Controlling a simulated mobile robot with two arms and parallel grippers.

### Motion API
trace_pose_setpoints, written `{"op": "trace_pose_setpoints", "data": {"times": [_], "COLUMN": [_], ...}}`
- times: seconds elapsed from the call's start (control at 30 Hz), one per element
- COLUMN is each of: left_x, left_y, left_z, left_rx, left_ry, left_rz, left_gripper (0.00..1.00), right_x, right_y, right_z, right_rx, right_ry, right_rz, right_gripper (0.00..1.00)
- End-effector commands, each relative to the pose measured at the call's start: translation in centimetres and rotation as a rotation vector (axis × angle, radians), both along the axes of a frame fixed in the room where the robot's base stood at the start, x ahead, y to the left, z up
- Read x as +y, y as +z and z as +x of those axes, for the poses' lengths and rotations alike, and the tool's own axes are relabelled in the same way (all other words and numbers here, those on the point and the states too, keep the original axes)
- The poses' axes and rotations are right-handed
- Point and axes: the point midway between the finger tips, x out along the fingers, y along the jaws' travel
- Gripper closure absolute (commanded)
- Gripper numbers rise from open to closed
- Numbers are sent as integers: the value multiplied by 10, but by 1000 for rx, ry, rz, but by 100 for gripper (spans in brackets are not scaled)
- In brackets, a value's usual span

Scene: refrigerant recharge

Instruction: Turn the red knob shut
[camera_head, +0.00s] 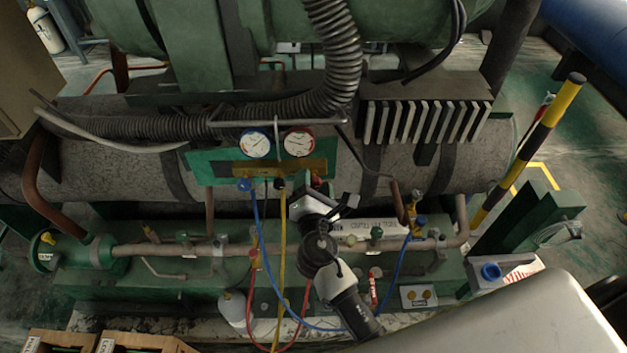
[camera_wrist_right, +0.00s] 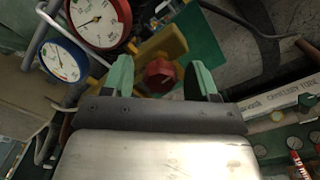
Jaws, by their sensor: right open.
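The red knob (camera_wrist_right: 159,75) sits on the yellow-brass manifold block (camera_wrist_right: 160,46) below the red-rimmed gauge (camera_wrist_right: 98,18). In the right wrist view it shows between the two green fingertips of my right gripper (camera_wrist_right: 160,84). The jaws are open, with a gap on both sides of the knob; I cannot tell how far ahead it lies. In the head view my right gripper (camera_head: 320,192) is at the manifold's right end, and the red knob (camera_head: 316,181) is mostly hidden behind it. My left gripper is not in view.
A blue-rimmed gauge (camera_head: 256,143) and a blue knob (camera_head: 244,185) are on the manifold's left. Blue (camera_head: 262,240), yellow and red hoses hang below it. Pipes and valves (camera_head: 160,249) run underneath. A corrugated hose (camera_head: 338,60) hangs above. A striped post (camera_head: 530,145) stands right.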

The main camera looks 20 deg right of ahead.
Motion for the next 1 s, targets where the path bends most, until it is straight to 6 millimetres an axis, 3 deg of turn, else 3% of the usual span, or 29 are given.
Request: {"op": "trace_pose_setpoints", "data": {"times": [0.27, 0.6, 0.87, 1.0], "left_x": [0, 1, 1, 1], "left_y": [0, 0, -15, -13], "left_z": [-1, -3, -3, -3], "left_rx": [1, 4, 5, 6], "left_ry": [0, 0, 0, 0], "left_rz": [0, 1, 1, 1], "left_gripper": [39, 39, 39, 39], "right_x": [0, 0, 0, 0], "right_y": [-1, 0, -4, 0], "right_z": [1, 1, 1, 1], "right_rx": [0, 1, -34, -39], "right_ry": [1, 0, 0, -1], "right_rz": [1, 1, 118, 137], "right_gripper": [41, 91, 90, 90]}}
